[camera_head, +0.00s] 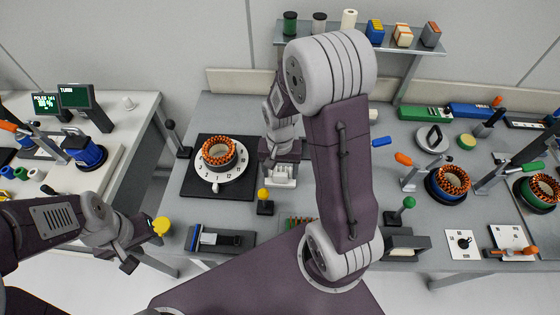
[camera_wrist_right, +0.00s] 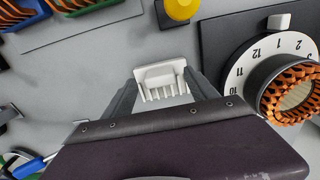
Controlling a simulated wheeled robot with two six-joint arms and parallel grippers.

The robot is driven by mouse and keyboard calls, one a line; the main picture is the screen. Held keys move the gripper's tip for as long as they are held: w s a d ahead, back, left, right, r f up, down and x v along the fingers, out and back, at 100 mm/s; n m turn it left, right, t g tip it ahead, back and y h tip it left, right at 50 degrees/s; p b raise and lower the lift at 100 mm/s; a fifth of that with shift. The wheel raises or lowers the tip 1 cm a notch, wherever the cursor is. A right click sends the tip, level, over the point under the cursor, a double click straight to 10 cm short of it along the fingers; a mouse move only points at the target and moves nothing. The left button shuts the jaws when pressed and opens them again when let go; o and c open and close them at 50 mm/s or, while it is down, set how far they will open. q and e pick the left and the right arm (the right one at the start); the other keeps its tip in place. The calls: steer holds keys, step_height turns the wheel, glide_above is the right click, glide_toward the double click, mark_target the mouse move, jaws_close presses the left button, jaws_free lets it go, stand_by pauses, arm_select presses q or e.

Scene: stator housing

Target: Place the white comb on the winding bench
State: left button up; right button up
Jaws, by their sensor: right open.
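The white comb (camera_head: 281,181) stands on the grey winding bench (camera_head: 330,225), right of the dial. In the right wrist view the comb (camera_wrist_right: 161,78) shows its flat back and a row of teeth. My right gripper (camera_head: 281,168) is over it. Its two fingers (camera_wrist_right: 162,92) are apart, one at each side of the comb; the comb's underside contact with the bench is not clear. My left gripper (camera_head: 152,240) is off the bench's left front corner, beside a yellow round piece (camera_head: 161,225); its jaws are not clear.
An orange-wound stator (camera_head: 218,151) sits on a numbered white dial (camera_head: 236,172) on a black mat (camera_head: 190,186), close left of the comb. A yellow-knobbed post (camera_head: 264,195) stands just in front. A black tray (camera_head: 220,240) lies near the front edge.

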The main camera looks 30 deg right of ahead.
arm_select(q)
steer(key=shift+r+p, duration=0.45)
steer(key=shift+r, duration=0.2)
arm_select(e)
step_height(320, 180, up, 10)
steer(key=shift+f, duration=0.25)
